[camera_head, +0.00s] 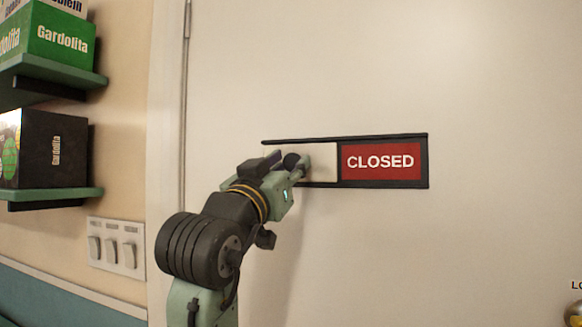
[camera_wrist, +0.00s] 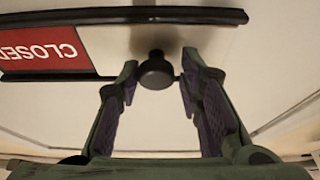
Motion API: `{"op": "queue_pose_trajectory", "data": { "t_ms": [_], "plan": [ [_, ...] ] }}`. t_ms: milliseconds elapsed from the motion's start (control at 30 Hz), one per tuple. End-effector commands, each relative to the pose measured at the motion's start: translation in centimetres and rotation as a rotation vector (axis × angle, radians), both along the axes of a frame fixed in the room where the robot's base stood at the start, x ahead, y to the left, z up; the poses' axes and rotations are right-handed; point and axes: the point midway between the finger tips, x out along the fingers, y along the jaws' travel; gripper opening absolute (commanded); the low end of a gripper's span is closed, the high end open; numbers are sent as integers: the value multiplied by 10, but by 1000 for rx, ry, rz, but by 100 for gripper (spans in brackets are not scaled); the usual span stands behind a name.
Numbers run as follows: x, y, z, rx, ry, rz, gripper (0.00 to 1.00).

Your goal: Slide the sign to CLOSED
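The sliding sign (camera_head: 380,136) is a dark horizontal frame on the white door. Its red panel (camera_head: 381,161) at the right reads CLOSED. A pale slider panel (camera_head: 322,160) covers the left part. In the wrist view the red panel (camera_wrist: 40,48) appears upside down at the left. A dark round knob (camera_wrist: 156,72) stands between the fingers of my gripper (camera_wrist: 159,82). The fingers are open on both sides of the knob, nearer to it on the left. I cannot tell whether either touches. In the head view my gripper (camera_head: 287,162) is at the sign's left part and partly hides it.
A light switch panel (camera_head: 116,248) is on the wall at the left. Shelves above it hold a green box (camera_head: 62,36) and a black box (camera_head: 52,150). A door knob (camera_head: 574,313) shows at the lower right edge. The door surface around the sign is clear.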

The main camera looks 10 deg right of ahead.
Motion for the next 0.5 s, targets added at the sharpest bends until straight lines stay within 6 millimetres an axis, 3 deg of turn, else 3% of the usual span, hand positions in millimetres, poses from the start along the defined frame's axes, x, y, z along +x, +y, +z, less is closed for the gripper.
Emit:
{"op": "queue_pose_trajectory", "data": {
  "t_ms": [200,500],
  "plan": [
    [0,1,0,-1,-1,1,47],
    [-1,0,-1,0,0,-1,47]
  ]
}}
